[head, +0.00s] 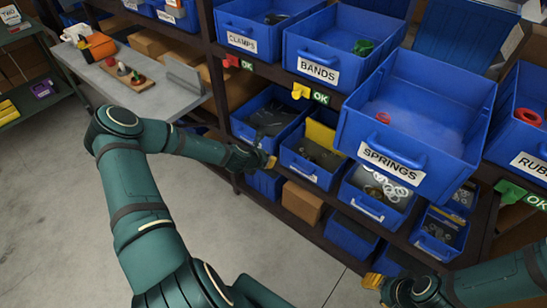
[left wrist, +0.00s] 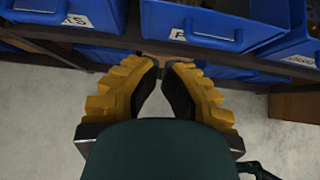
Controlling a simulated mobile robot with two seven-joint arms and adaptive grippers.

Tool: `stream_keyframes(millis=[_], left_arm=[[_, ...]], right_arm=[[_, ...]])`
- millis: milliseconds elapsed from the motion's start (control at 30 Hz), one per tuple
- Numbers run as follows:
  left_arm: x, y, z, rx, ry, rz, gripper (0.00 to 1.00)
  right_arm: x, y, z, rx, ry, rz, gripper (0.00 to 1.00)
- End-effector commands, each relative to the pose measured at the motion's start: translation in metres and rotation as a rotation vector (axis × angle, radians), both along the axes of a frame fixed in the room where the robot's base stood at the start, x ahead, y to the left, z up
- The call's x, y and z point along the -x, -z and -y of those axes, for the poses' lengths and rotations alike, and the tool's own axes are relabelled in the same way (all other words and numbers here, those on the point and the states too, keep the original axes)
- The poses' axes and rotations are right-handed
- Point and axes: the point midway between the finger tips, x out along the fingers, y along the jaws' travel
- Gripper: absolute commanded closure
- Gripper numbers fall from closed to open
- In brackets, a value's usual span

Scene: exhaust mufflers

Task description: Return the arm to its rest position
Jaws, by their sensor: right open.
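My left gripper (head: 268,162) is in front of the lower row of blue bins in the head view, its arm stretched across from the left. In the left wrist view its yellow fingers (left wrist: 160,66) lean together, with a narrow gap at the tips and nothing between them; bin fronts show beyond. How far it counts as open is unclear. My right gripper (head: 374,282) is at the lower right of the head view, open, mostly seen from behind, below the SPRINGS bin (head: 440,98). That bin juts out from the shelf and holds a small red piece (head: 383,117).
Blue bins labelled CLAMPS (head: 240,42) and BANDS (head: 318,68) sit on the upper shelf. Lower bins hold dark parts and pale rings (head: 392,188). A grey bench (head: 140,92) with a wooden board (head: 128,76) stands at upper left. The concrete floor (head: 235,235) is clear.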

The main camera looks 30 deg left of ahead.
Motion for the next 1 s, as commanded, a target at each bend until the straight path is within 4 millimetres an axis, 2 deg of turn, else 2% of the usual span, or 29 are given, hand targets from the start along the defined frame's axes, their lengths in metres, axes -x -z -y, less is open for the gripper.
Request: stream_keyframes(millis=[133, 400, 467, 533, 567, 667, 700, 767, 800, 900, 1000], left_arm=[[0.012, -0.011, -0.002, 0.001, -0.001, -0.001, 1.0], [0.016, -0.015, -0.001, 0.001, 0.001, 0.0, 1.0], [0.016, -0.014, 0.002, -0.006, 0.015, -0.001, 1.0], [0.016, -0.013, 0.016, -0.032, 0.069, -0.007, 1.0], [0.016, -0.013, 0.025, -0.053, 0.11, -0.009, 1.0], [0.021, -0.009, 0.071, -0.159, 0.319, -0.019, 1.0], [0.026, -0.007, 0.094, -0.216, 0.43, -0.02, 1.0], [0.036, -0.005, 0.127, -0.309, 0.609, -0.016, 1.0], [0.044, -0.003, 0.148, -0.373, 0.732, -0.01, 1.0], [0.07, -0.001, 0.193, -0.53, 1.033, 0.018, 1.0], [0.099, 0.0, 0.228, -0.681, 1.331, 0.065, 1.0]], right_arm=[[0.001, -0.004, 0.0, 0.0, -0.001, -0.002, 0.53], [0.001, -0.004, 0.0, 0.0, 0.0, -0.003, 0.53], [0.001, -0.004, 0.0, 0.0, 0.0, -0.003, 0.53], [0.001, -0.004, 0.0, 0.0, 0.0, -0.003, 0.53], [0.001, -0.004, 0.0, 0.0, 0.0, -0.003, 0.53], [0.001, -0.004, 0.0, 0.0, 0.0, -0.003, 0.53], [0.001, -0.004, 0.0, 0.0, 0.0, -0.003, 0.53], [0.001, -0.004, 0.0, 0.0, 0.0, -0.003, 0.53], [0.001, -0.004, 0.0, 0.0, 0.0, -0.003, 0.53], [0.001, -0.004, 0.0, 0.0, 0.0, -0.003, 0.53], [0.001, -0.004, 0.0, 0.0, 0.0, -0.003, 0.53]])
